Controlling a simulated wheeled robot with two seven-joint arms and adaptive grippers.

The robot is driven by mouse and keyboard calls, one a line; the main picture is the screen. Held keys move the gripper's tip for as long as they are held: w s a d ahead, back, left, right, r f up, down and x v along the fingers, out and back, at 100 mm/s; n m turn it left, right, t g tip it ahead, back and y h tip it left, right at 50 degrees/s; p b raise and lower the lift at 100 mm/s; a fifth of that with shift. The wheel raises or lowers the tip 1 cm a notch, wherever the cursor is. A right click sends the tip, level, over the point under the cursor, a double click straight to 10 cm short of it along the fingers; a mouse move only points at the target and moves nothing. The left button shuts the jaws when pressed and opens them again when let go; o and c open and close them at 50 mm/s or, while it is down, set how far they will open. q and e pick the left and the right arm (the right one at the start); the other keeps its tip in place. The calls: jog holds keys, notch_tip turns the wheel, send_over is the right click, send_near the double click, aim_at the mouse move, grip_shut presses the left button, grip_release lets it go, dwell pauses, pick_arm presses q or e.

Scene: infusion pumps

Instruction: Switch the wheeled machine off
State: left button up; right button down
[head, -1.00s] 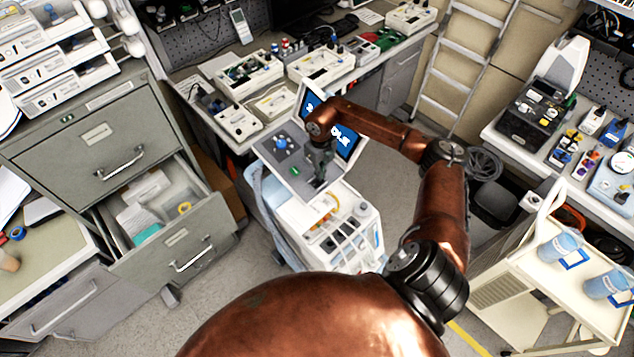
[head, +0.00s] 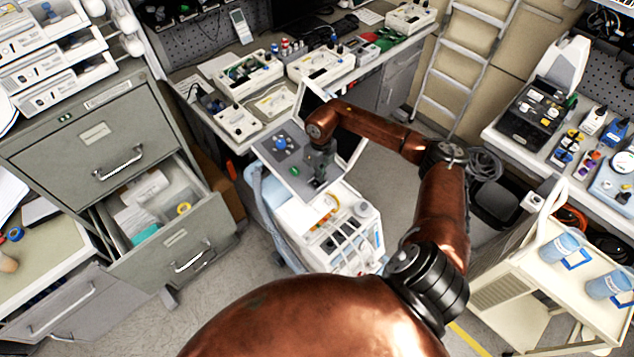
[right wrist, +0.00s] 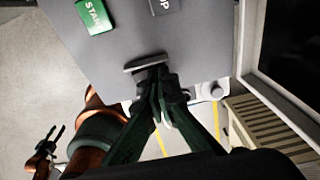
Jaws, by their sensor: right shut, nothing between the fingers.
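The wheeled machine (head: 335,222) stands mid-floor with a tilted grey control panel (head: 270,160) and a screen (head: 352,143), now dark, partly hidden by my right arm. The panel has a blue knob (head: 281,144) and a green START button (right wrist: 94,16); a dark button ending in "OP" (right wrist: 165,5) sits beside it. My right gripper (head: 318,182) is shut and empty at the panel's lower part. In the right wrist view its fingertips (right wrist: 152,78) are at a grey bar-like switch (right wrist: 146,64); contact is hard to tell. My left gripper (right wrist: 50,140) shows small and open.
An open drawer (head: 175,235) juts out at the left. A workbench (head: 205,112) with devices runs behind the machine. A ladder (head: 470,60) leans at the back.

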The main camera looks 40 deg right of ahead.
jog(key=shift+r, duration=0.1)
jog(key=shift+r+p, duration=1.85)
jog(key=shift+r, duration=1.55)
jog(key=shift+a, duration=0.1)
